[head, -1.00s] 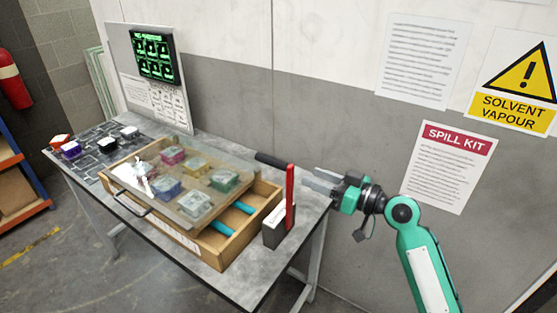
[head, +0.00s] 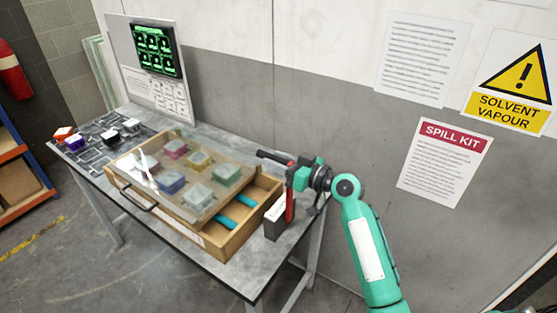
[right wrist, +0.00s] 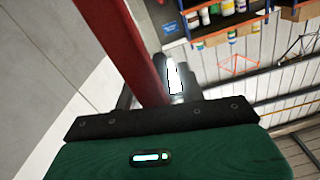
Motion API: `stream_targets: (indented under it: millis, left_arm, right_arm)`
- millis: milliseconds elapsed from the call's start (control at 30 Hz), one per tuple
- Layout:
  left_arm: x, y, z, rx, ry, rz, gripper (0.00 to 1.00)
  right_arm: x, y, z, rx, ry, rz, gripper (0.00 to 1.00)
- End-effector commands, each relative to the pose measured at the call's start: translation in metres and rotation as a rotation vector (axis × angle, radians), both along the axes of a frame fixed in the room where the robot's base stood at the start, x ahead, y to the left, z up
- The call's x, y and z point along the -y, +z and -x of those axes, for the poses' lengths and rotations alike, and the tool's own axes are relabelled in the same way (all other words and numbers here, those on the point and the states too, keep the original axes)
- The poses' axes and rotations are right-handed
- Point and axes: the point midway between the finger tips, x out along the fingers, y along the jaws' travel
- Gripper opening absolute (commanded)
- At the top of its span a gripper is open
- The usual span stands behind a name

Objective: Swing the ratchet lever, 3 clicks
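The ratchet lever is a red upright arm (head: 290,207) with a black handle (head: 270,156) at its top, pointing left. It stands at a dark box with a white top (head: 276,222) at the table's right end. My right gripper (head: 293,168) is at the top of the red arm and partly covers it. In the right wrist view the red arm (right wrist: 122,45) is large and close, right by the gripper. I cannot tell whether the fingers are closed on the lever. My left gripper is not in view.
A wooden drawer tray (head: 225,248) with a clear lid over several coloured pots stands left of the lever. A green-lit panel (head: 157,50) is at the back. The wall with posted signs is behind my right arm. Open floor lies in front.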

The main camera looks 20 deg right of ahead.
Motion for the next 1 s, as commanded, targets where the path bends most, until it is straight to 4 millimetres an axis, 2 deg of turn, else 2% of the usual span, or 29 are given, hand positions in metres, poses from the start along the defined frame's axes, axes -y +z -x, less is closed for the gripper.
stream_targets:
  millis: [33, 200, 567, 767, 1000]
  left_arm:
    - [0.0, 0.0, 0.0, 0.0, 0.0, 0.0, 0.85]
    - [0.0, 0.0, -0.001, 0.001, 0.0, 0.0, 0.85]
    - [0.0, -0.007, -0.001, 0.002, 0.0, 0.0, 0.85]
    - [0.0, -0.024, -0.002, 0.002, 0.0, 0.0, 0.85]
    - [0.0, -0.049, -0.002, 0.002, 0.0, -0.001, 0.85]
  right_arm:
    - [0.0, 0.0, 0.0, 0.0, 0.0, 0.0, 0.3]
    - [0.0, 0.0, 0.0, 0.0, 0.0, 0.0, 0.0]
    - [-0.005, -0.003, 0.005, 0.02, -0.001, 0.028, 0.0]
    - [-0.021, -0.007, 0.018, 0.083, 0.002, 0.108, 0.0]
    - [-0.053, -0.017, 0.043, 0.208, 0.003, 0.269, 0.0]
